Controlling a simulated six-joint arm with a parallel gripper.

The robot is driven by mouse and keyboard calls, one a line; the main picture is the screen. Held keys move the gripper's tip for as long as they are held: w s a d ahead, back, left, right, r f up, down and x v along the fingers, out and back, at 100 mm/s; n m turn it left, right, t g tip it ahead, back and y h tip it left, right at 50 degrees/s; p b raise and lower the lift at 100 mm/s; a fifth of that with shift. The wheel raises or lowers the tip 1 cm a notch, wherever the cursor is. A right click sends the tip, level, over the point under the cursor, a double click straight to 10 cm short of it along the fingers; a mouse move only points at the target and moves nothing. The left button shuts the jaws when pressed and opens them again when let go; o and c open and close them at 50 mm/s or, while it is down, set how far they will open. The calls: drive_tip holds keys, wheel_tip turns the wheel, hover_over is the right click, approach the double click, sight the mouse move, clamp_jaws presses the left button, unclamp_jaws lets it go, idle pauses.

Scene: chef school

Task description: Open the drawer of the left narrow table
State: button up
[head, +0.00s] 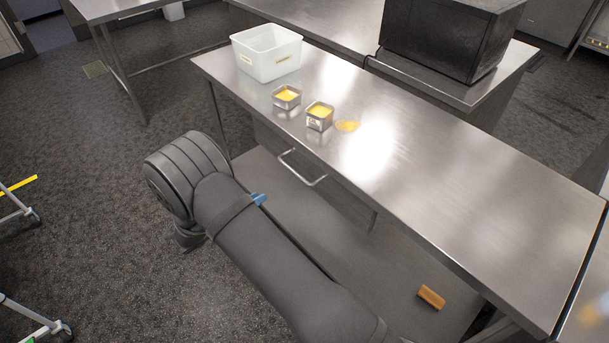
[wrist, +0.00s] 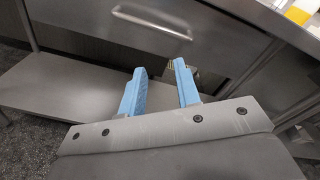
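A steel table (head: 430,165) with a drawer (head: 335,198) under its top stands in front of me. The drawer front is flush below the tabletop and looks shut. Its bar handle (head: 302,168) shows in the head view, and also in the wrist view (wrist: 150,24). In the wrist view my gripper (wrist: 158,68) has two blue fingers held apart with nothing between them. The fingertips are below the handle in that picture and appear clear of it. In the head view my arm hides most of the gripper.
On the tabletop are a white bin (head: 267,62), two small metal pans (head: 287,96) (head: 320,116) with yellow contents and a yellow patch (head: 347,126). A lower shelf (head: 390,262) holds a wooden block (head: 431,297). Open floor (head: 90,220) lies to the left.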

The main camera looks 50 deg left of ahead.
drive_tip(key=d+r+n, duration=0.1)
drive_tip(key=r+n, duration=0.1)
drive_tip(key=n, duration=0.4)
drive_tip(key=n+g, duration=0.2)
drive_tip(key=n, duration=0.3)
approach(301, 176)
drive_tip(key=x, duration=1)
drive_tip(key=shift+f, duration=0.35)
clamp_jaws()
